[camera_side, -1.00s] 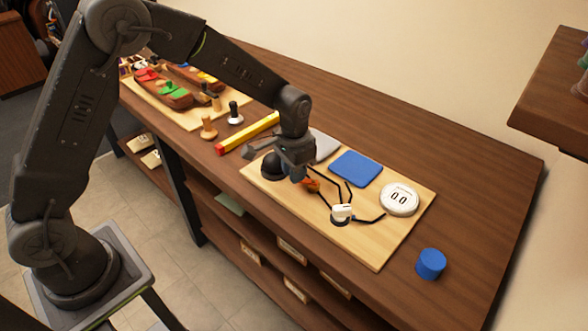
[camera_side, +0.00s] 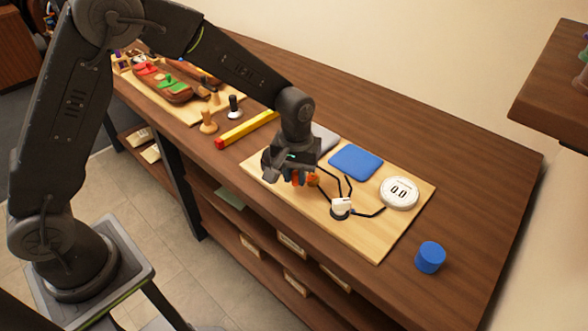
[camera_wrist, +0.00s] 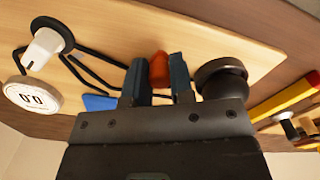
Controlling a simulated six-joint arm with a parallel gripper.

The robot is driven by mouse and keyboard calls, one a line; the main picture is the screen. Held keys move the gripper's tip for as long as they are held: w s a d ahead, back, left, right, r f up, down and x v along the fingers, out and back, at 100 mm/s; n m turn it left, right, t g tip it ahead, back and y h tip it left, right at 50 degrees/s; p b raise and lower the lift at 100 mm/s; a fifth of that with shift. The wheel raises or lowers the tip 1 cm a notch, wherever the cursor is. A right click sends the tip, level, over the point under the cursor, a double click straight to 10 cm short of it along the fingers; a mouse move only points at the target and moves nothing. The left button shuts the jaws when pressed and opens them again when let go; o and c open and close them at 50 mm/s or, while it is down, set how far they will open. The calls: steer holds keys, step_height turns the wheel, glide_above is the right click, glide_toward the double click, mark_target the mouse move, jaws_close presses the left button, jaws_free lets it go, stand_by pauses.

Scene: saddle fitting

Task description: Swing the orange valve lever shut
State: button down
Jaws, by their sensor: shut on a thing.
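The orange valve lever (camera_wrist: 159,70) shows between my two fingers in the wrist view. My gripper (camera_wrist: 160,75) is shut on the lever, low over the wooden board (camera_side: 375,245). The side view hides most of the lever and the valve body behind my gripper. A round black part (camera_wrist: 222,78) sits just right of my fingers in the wrist view.
A white plug on a black base (camera_side: 341,207), black tubes (camera_side: 368,214), a blue pad (camera_side: 355,162) and a round white gauge reading 0.0 (camera_side: 399,193) are on the board. A blue cylinder (camera_side: 430,257) stands right of it. A yellow bar (camera_side: 248,129) lies behind left.

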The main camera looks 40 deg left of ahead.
steer(key=shift+s+d+n, duration=0.1)
steer(key=shift+d+n, duration=0.3)
steer(key=shift+n, duration=0.55)
steer(key=shift+d+n, duration=0.35)
steer(key=shift+n, duration=0.6)
steer(key=c, duration=1)
jaws_free()
steer(key=shift+r, duration=0.1)
step_height(320, 180, up, 14)
